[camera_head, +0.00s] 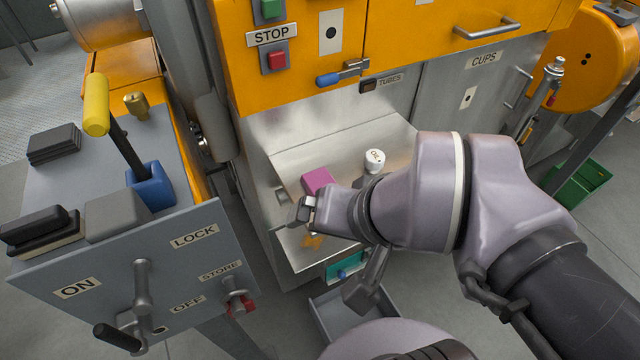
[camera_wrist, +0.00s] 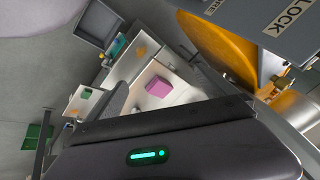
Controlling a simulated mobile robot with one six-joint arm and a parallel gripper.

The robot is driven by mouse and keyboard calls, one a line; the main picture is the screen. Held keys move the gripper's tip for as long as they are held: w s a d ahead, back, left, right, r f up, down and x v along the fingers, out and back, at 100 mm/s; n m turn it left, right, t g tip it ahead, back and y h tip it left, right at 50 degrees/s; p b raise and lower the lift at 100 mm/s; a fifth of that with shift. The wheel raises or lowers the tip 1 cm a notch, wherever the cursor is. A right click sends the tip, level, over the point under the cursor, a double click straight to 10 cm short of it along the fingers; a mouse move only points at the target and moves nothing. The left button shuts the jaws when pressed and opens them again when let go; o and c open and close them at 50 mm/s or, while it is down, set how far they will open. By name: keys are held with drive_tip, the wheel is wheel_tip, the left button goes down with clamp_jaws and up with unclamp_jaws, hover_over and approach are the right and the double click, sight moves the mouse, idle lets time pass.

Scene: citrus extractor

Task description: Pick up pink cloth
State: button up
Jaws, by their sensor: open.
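The pink cloth (camera_head: 317,181) is a folded block lying on the metal shelf of the machine. In the wrist view the cloth (camera_wrist: 159,88) lies near the middle on the pale shelf, its top and side clear. My gripper (camera_head: 302,211) is in front of the cloth and a little left, as the head view shows it. It is open with nothing seen between its fingers, and it appears apart from the cloth. My forearm and wrist reach in from the right and hide part of the shelf just right of the cloth.
A white round knob-like thing (camera_head: 375,160) stands on the shelf right of the cloth. An orange patch (camera_head: 313,241) is on the lower ledge. A grey tray (camera_head: 328,315) is below. The control box (camera_head: 200,245) with levers stands at left. A green crate (camera_head: 580,188) is at right.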

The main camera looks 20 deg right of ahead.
drive_tip(key=w+d+r+m+g+p, duration=0.1)
drive_tip(key=w+r+m+g+p, duration=0.1)
drive_tip(key=w+r+m+p, duration=0.35)
drive_tip(key=m+g+h+p, duration=0.2)
drive_tip(key=m+g+p, duration=0.3)
drive_tip(key=p, duration=0.5)
hover_over(321, 182)
drive_tip(key=f+t, duration=0.1)
drive_tip(key=f, duration=0.1)
drive_tip(key=shift+m, duration=0.35)
wheel_tip(321, 182, down, 17)
drive_tip(key=b, duration=0.4)
drive_tip(key=shift+c, duration=0.4)
